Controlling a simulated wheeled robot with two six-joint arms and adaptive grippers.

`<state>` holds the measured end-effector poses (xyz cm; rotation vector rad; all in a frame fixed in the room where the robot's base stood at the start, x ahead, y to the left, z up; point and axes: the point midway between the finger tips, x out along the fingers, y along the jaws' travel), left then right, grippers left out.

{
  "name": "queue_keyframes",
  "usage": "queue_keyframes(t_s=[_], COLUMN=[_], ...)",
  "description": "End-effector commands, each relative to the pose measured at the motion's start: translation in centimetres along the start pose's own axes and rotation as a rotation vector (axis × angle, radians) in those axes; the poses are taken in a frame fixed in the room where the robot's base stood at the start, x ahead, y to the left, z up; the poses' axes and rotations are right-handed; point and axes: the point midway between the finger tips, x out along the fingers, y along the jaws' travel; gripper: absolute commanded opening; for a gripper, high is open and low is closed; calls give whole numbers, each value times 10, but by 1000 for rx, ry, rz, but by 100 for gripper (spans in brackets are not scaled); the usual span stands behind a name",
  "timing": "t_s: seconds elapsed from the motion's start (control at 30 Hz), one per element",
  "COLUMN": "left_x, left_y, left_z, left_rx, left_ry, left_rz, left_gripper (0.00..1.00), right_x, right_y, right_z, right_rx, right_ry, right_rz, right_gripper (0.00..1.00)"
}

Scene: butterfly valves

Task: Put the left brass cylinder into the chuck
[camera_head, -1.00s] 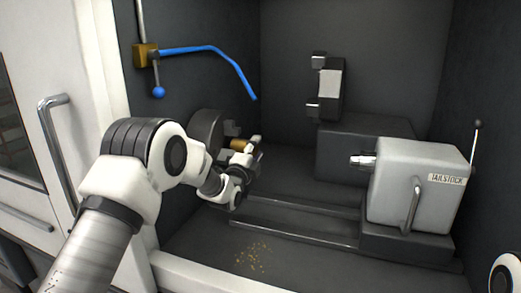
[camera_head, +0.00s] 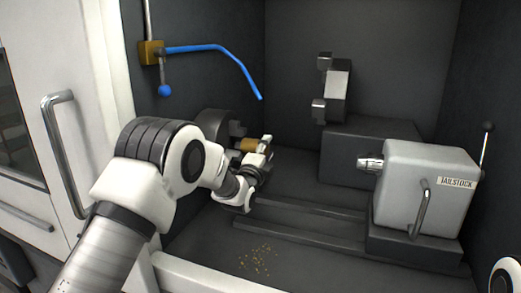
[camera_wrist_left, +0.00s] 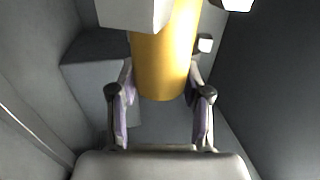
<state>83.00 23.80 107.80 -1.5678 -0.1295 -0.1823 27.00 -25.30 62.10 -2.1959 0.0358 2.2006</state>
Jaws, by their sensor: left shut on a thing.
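The brass cylinder (camera_head: 249,145) lies roughly level in my left gripper (camera_head: 260,152), in front of the dark round chuck (camera_head: 213,125) at the left wall. In the left wrist view the cylinder (camera_wrist_left: 165,60) sits between the two fingers of the gripper (camera_wrist_left: 161,82), which is shut on it. Its far end runs up between pale blocks that look like chuck jaws (camera_wrist_left: 135,12). The picture edge cuts off that end, so I cannot tell how deep it sits. My arm partly covers the chuck in the head view. My right gripper is out of view.
The tailstock (camera_head: 428,190) stands at the right, on rails (camera_head: 310,210) along the bed. A grey block with a tool holder (camera_head: 337,92) stands behind. A blue hose (camera_head: 225,52) hangs above the chuck. Chips (camera_head: 258,262) lie on the floor near the front ledge.

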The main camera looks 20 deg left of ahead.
Motion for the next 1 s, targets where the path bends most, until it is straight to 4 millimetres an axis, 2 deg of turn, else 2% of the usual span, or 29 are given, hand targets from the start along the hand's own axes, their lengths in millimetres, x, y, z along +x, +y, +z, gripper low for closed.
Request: queue_keyframes(t_s=[0.17, 0.53, 1.0], left_x=[0, -3, -48], left_y=[-2, -1, -9], left_z=[-7, -8, -8], left_rx=[0, 0, 0], left_ry=[1, 1, 2], left_rz=[-6, -2, -2], left_gripper=[0, 0, 0], right_x=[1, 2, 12], right_y=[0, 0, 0], right_z=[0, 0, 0], right_rx=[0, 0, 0], right_ry=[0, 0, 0], right_rz=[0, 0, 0], right_gripper=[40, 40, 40])
